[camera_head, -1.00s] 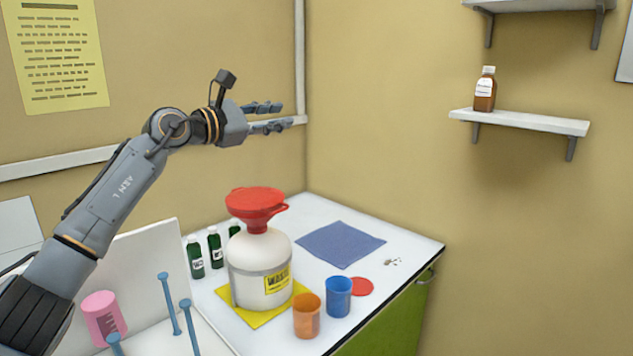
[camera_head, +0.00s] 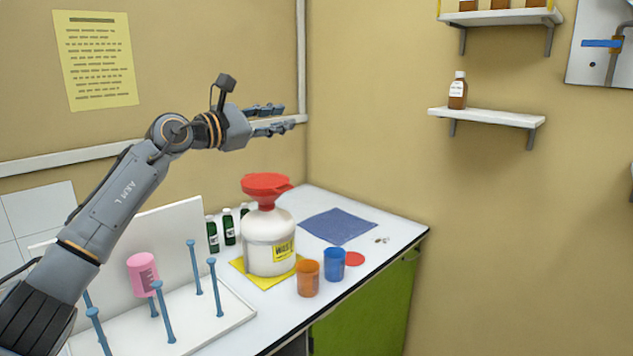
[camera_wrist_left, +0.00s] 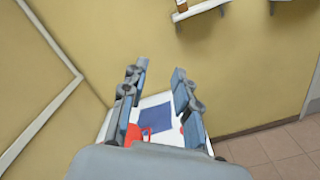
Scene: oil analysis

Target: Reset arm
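My left arm comes in from the left of the head view and is raised above the counter. My left gripper (camera_head: 280,119) points right in front of the back wall, well above the red funnel on the waste bottle. Its fingers stand apart with nothing between them. In the left wrist view the open gripper (camera_wrist_left: 158,95) also shows, with the counter far below. My right gripper is in neither view.
On the counter (camera_head: 375,263) stand a white waste bottle (camera_head: 268,239) with a red funnel (camera_head: 266,187), orange (camera_head: 308,279) and blue (camera_head: 334,264) beakers, and green bottles. A drying rack holds a pink beaker (camera_head: 142,273). A wall shelf (camera_head: 487,117) bears a brown bottle (camera_head: 458,91).

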